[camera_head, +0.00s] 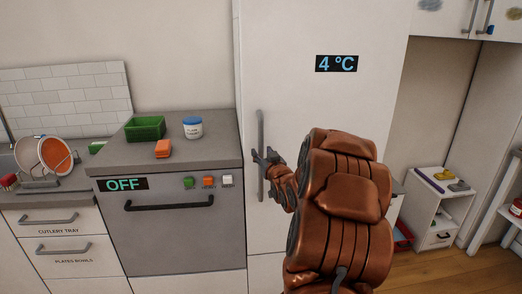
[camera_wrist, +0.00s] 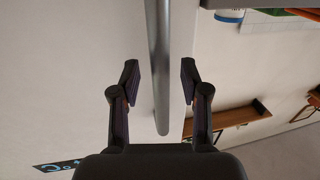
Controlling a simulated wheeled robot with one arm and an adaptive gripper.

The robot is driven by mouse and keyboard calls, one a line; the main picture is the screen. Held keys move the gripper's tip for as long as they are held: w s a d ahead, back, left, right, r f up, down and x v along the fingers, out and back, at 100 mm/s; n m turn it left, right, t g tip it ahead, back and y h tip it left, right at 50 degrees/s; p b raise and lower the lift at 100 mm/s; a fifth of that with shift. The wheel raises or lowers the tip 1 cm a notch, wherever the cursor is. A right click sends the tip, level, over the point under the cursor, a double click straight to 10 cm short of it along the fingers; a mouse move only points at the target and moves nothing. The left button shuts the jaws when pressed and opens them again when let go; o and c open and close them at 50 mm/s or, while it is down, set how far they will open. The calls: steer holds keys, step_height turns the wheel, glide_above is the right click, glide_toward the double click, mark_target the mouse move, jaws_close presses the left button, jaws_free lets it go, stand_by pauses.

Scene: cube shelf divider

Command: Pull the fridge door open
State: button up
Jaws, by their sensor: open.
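The fridge door (camera_head: 285,60) is a tall white panel in the head view and looks shut. Its long grey vertical handle (camera_head: 260,130) runs along the door's left side. My gripper (camera_head: 265,158) is at the handle's middle height, and my copper-coloured arm hides part of the door's lower right. In the wrist view, the handle (camera_wrist: 160,70) lies between the two fingers of my gripper (camera_wrist: 160,82). The fingers are open, with a visible gap on each side of the bar. The wrist view appears upside down.
Left of the fridge stands a dishwasher-like unit (camera_head: 180,235) marked OFF, its counter (camera_head: 215,150) holding a green basket (camera_head: 145,128), an orange block (camera_head: 162,149) and a white jar (camera_head: 193,129). A small white shelf (camera_head: 425,205) stands at right. Wooden floor (camera_head: 450,275) is clear at lower right.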

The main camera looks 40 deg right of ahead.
steer(key=shift+x, duration=0.95)
jaws_close()
